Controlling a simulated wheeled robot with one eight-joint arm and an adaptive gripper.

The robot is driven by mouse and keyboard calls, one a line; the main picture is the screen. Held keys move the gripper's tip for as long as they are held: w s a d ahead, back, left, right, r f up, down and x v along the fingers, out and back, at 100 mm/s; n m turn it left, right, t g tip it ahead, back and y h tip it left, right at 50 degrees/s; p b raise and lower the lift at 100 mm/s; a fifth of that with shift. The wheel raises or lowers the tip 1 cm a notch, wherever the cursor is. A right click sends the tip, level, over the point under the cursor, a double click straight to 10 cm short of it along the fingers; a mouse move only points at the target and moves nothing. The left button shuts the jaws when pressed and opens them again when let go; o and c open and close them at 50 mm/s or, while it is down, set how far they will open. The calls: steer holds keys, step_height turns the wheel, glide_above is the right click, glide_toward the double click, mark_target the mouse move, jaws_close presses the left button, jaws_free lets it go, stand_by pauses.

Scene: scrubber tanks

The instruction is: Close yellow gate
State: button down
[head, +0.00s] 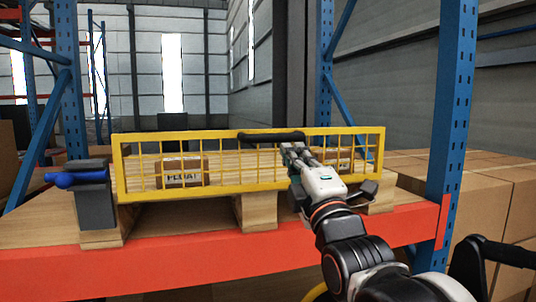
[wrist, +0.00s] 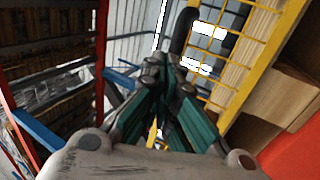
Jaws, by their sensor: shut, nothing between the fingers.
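The yellow gate (head: 228,191) is a mesh panel that stands upright along the front of a wooden pallet on the rack shelf. A black handle (head: 271,136) sits at the middle of its top rail. My gripper (head: 292,150) is shut and empty in front of the gate, just below and right of the handle. In the wrist view my gripper (wrist: 165,65) has its fingers together, with the yellow gate (wrist: 265,62) on the right and the black handle (wrist: 183,30) just beyond the fingertips. I cannot tell whether the fingers touch the gate or handle.
A grey post with a blue lever (head: 95,190) stands at the gate's left end. Cardboard boxes (head: 180,172) sit behind the mesh. The orange shelf beam (head: 200,265) runs below, and a blue rack upright (head: 455,90) stands at the right. More boxes (head: 500,190) stack at the right.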

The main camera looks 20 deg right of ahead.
steer(key=s+f, duration=0.1)
steer(key=s, duration=0.6)
steer(key=shift+s+f+b, duration=0.15)
steer(key=shift+s+b, duration=0.05)
steer(key=shift+b, duration=0.25)
step_height(320, 180, down, 37)
steer(key=m+g+b, duration=0.8)
steer(key=m+b, duration=0.1)
steer(key=b, duration=0.9)
steer(key=s+f+m+g+b, duration=0.2)
steer(key=f+b, duration=0.3)
steer(key=f, duration=0.5)
steer(key=s+f+m+g+b, duration=0.3)
steer(key=s+f+m+b, duration=0.1)
steer(key=f, duration=0.7)
steer(key=s+f+m+g+b, duration=0.3)
steer(key=f+b, duration=0.3)
steer(key=f, duration=0.4)
steer(key=shift+s+a+f, duration=0.2)
steer(key=shift+s+a, duration=0.05)
steer(key=shift+a, duration=0.2)
steer(key=shift+a, duration=0.1)
